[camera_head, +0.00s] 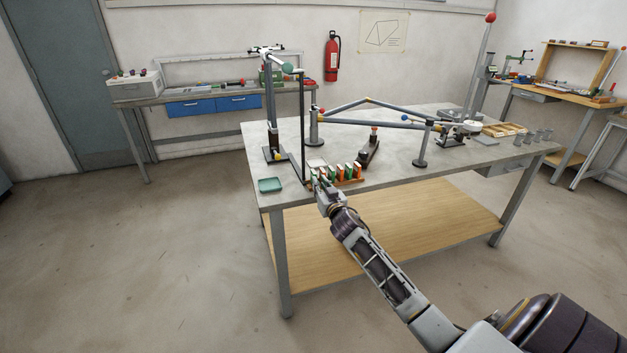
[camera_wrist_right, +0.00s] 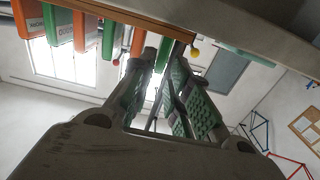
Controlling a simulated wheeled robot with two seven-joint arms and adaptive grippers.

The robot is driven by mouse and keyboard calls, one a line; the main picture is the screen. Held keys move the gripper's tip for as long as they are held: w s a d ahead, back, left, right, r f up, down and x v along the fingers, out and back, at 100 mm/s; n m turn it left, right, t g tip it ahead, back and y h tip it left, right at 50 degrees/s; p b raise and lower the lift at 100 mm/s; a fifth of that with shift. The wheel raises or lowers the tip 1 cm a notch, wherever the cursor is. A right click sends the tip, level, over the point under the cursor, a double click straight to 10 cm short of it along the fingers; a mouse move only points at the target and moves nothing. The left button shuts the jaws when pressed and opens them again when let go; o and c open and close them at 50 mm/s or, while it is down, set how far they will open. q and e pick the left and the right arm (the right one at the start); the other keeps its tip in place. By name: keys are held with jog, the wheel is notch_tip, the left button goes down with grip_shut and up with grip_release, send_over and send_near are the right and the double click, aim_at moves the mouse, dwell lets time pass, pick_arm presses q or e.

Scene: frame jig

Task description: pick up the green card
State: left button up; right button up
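Several green and orange cards (camera_head: 349,169) stand upright in a row in a wooden rack near the table's front edge. In the right wrist view the rack's orange-brown bar (camera_wrist_right: 130,14) crosses the top, with green cards (camera_wrist_right: 57,26) and orange cards hanging into view. My right gripper (camera_head: 317,180) is at the left end of the row. In the wrist view its green-padded fingers (camera_wrist_right: 165,58) are apart, and a green card's edge shows around the gap between their tips; I cannot tell whether they touch it. My left gripper is not in view.
A green tray (camera_head: 270,185) lies left of the rack on the grey table (camera_head: 400,160). A dark upright stand (camera_head: 272,115) and a rod frame (camera_head: 372,121) rise behind the rack. Small yellow and red beads show beside the cards in the wrist view.

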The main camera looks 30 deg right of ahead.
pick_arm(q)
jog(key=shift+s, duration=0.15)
pick_arm(e)
jog(key=shift+w, duration=0.15)
jog(key=shift+w+d, duration=0.15)
jog(key=shift+w, duration=0.55)
jog(key=shift+x, duration=0.95)
jog(key=shift+w, duration=0.3)
jog(key=shift+w+d, duration=0.15)
jog(key=shift+w, duration=0.35)
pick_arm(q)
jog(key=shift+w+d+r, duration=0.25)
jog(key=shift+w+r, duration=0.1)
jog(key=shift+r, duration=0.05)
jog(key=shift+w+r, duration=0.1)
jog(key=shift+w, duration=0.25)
pick_arm(e)
grip_shut()
